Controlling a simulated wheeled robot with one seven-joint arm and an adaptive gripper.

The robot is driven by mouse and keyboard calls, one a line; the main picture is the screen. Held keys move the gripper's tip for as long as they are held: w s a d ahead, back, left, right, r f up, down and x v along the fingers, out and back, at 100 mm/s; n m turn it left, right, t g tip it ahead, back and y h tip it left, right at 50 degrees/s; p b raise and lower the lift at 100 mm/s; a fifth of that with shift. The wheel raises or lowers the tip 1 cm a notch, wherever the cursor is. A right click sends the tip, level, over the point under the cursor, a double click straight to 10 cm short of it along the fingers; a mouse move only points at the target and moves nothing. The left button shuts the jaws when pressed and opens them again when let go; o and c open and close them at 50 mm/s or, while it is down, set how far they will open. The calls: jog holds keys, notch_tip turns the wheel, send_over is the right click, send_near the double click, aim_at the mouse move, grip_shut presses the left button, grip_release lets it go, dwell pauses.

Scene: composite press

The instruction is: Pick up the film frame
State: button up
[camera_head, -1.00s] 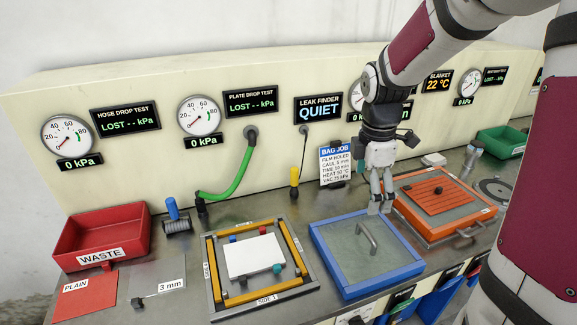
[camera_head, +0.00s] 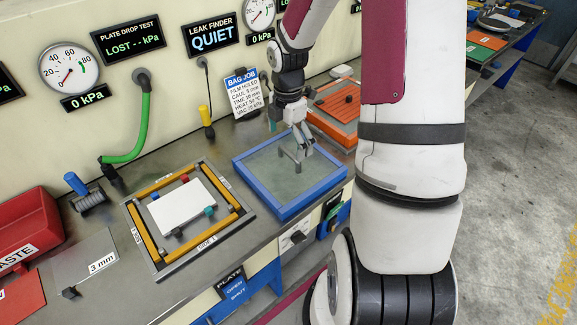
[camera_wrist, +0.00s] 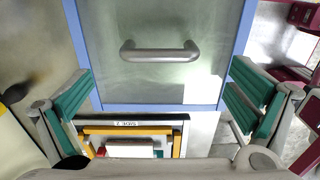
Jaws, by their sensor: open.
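The film frame, a blue square frame (camera_head: 235,170) with a grey-green film sheet and a grey bar handle (camera_head: 286,163), lies flat on the bench. My gripper (camera_head: 302,149) points down over its far right part, close to the handle. The film frame's blue edge (camera_wrist: 150,107) crosses between the fingers there, and the handle (camera_wrist: 160,53) shows further up. I cannot tell whether a finger touches the handle in the head view.
A grey tray with yellow bars (camera_head: 143,238) and a white plate (camera_head: 182,206) lies to the left. A sign (camera_head: 243,93), gauges and the press wall line the back.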

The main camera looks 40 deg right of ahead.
aim_at(289, 151)
jog(key=f, duration=0.5)
jog(key=shift+w+d, duration=0.1)
jog(key=shift+d, duration=0.1)
jog(key=c, duration=2)
jog(key=shift+r, duration=0.5)
jog(key=r, duration=0.1)
jog(key=s+r, duration=0.1)
jog(key=shift+a+r, duration=0.1)
jog(key=shift+r, duration=0.25)
jog(key=s+a, duration=0.1)
jog(key=s, duration=0.3)
jog(key=s+a+r+p, duration=0.1)
jog(key=s+a, duration=0.1)
jog(key=s, duration=0.3)
jog(key=s+a, duration=0.2)
jog(key=s, duration=0.3)
jog(key=shift+s+r, duration=0.1)
jog(key=shift+r, duration=0.05)
